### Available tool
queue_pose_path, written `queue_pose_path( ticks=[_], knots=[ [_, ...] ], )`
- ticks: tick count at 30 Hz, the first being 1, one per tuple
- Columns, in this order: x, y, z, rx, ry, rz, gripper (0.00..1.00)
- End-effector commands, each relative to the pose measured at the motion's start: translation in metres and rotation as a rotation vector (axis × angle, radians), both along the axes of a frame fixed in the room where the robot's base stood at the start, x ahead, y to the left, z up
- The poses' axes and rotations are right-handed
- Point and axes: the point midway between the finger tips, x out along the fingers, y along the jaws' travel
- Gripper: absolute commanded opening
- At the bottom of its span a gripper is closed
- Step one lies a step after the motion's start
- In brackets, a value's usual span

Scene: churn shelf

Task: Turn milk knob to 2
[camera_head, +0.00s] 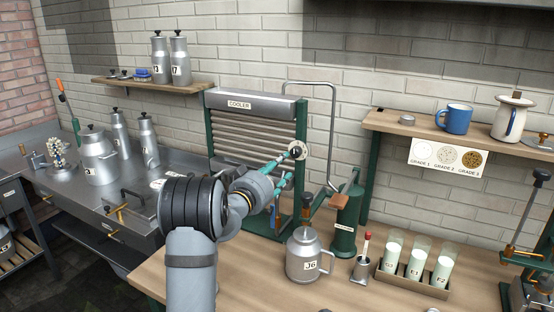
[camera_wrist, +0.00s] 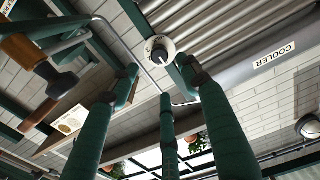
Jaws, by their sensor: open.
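The milk knob (camera_wrist: 160,49) is a white round dial with a dark centre and small marks on its rim, on the right green post of the cooler. In the wrist view it lies just beyond my fingertips; its marks are too small to read. In the head view the white dial (camera_head: 303,146) shows partly behind a teal fingertip. My gripper (camera_wrist: 162,80) has three teal fingers, spread apart with nothing between them. In the head view my gripper (camera_head: 284,165) reaches up toward the dial; I cannot tell if a finger touches it.
The ribbed cooler (camera_head: 255,120) stands behind my arm. A bent pipe (camera_head: 333,110) rises right of the dial. A green cylinder (camera_head: 345,225), the J6 can (camera_head: 300,252) and a rack (camera_head: 400,282) of milk samples stand on the wooden bench at the right.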

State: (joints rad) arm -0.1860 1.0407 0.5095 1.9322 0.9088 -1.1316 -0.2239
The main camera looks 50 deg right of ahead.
Motion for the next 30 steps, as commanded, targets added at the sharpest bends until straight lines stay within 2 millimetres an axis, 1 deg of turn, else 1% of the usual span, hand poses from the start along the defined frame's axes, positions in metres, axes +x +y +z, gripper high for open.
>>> queue_pose_path(
  ticks=[1,5,9,12,15,21,28,30],
  knots=[
    [0.0,-0.007,0.003,-0.001,0.0,-0.004,0.47],
    [0.006,-0.029,0.005,0.002,-0.001,-0.002,0.47],
    [0.012,-0.055,0.005,0.002,-0.001,-0.001,0.47],
    [0.016,-0.071,0.004,0.002,-0.001,0.0,0.47],
    [0.02,-0.083,0.003,0.003,-0.001,0.001,0.47],
    [0.023,-0.094,0.001,0.002,-0.002,0.001,0.47],
    [0.023,-0.095,0.0,0.001,-0.001,0.002,0.47],
    [0.023,-0.095,0.0,0.002,-0.002,0.002,0.44]
  ],
)
